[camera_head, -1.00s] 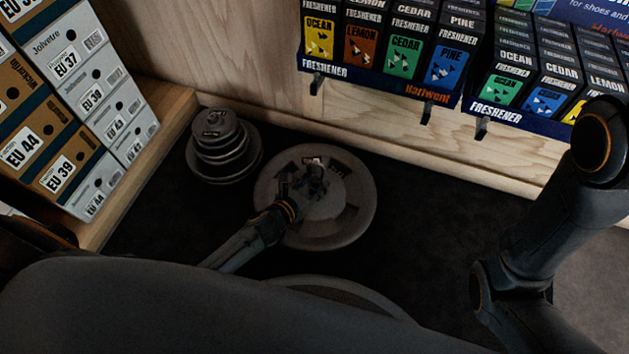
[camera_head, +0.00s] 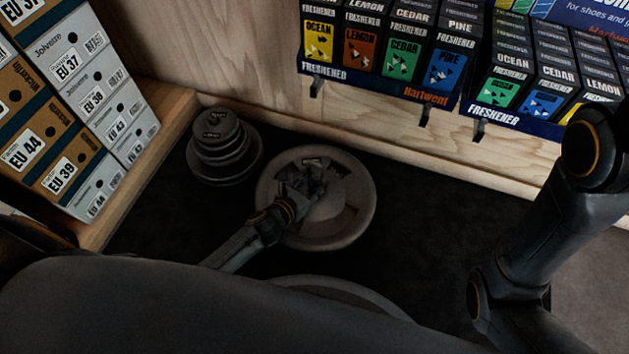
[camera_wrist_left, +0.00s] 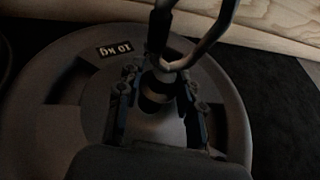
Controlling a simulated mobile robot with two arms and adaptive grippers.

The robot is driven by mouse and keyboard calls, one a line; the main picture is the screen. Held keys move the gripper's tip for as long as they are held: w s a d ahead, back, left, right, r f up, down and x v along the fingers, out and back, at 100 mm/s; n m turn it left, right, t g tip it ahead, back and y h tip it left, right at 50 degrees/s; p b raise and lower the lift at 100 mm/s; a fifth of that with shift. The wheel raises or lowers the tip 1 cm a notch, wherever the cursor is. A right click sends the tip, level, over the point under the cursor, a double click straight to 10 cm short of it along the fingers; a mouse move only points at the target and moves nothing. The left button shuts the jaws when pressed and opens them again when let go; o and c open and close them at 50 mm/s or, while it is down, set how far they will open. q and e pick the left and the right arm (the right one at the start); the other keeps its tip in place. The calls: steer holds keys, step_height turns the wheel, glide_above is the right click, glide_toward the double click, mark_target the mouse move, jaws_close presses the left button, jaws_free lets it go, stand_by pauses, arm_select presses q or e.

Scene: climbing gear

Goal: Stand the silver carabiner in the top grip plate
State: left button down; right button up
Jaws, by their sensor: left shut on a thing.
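My left gripper (camera_head: 302,181) is over the middle of a large round grey grip plate (camera_head: 358,192) lying on the dark floor. In the left wrist view this plate (camera_wrist_left: 70,75) carries a "10 kg" label and a raised hub. The gripper's fingers (camera_wrist_left: 160,82) are shut on the silver carabiner (camera_wrist_left: 207,42), whose loop sticks out beyond the fingertips. One side of the loop looks dark, the other shiny. The carabiner's lower end is between the fingers, above or at the hub; whether it touches the hub cannot be told. My right gripper is out of view.
A stack of smaller round weights (camera_head: 222,150) stands left of the plate. Another round plate (camera_head: 345,288) is partly hidden at the bottom. Shoe boxes (camera_head: 85,100) are at left; a freshener display (camera_head: 400,60) hangs on the wooden wall. Bare dark floor (camera_head: 430,215) lies right of the plate.

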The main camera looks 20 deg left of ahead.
arm_select(q)
steer(key=shift+r, duration=0.1)
stand_by(0.3)
steer(key=shift+f, duration=0.2)
steer(key=c, duration=1.1)
jaws_free()
steer(key=shift+c, duration=0.2)
